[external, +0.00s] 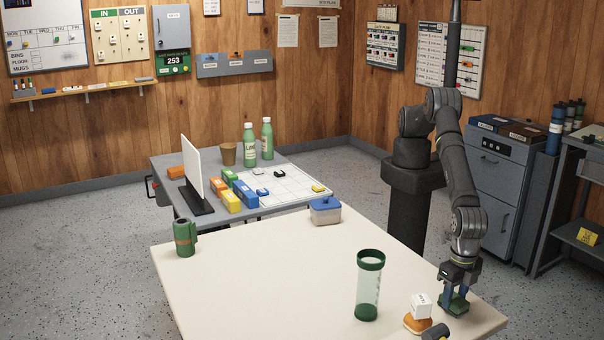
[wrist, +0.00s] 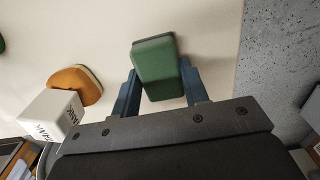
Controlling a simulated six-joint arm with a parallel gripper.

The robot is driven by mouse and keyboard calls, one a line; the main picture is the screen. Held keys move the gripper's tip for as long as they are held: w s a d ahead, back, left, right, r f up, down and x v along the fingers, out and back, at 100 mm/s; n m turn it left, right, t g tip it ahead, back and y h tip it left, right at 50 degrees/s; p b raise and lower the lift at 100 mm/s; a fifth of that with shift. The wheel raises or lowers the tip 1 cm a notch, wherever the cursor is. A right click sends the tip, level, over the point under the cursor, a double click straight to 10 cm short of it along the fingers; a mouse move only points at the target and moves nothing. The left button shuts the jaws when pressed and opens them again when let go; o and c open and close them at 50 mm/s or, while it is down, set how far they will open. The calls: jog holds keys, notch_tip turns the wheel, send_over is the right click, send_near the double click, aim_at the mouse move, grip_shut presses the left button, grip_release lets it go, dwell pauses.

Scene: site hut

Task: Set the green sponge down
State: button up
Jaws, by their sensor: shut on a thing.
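The green sponge (external: 455,304) is near the right edge of the cream table (external: 260,270). In the wrist view the sponge (wrist: 155,65) sits between the two blue fingers of my gripper (wrist: 159,78). My gripper (external: 455,292) is shut on it and points down. The sponge is low over the tabletop; I cannot tell whether it touches. Its sides are partly hidden by the fingers.
Left of the sponge, a white lettered cube (external: 421,304) rests by an orange-brown object (external: 416,324), with a dark cylinder (external: 435,332) in front. A clear tube with green ends (external: 368,288) stands further left. The table's middle is clear.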

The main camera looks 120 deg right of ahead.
aim_at(454, 297)
jog(key=shift+f, duration=0.1)
jog(key=o, duration=1)
jog(key=shift+c, duration=0.2)
notch_tip(454, 297, up, 12)
notch_tip(454, 297, down, 12)
jog(key=shift+r, duration=1.8)
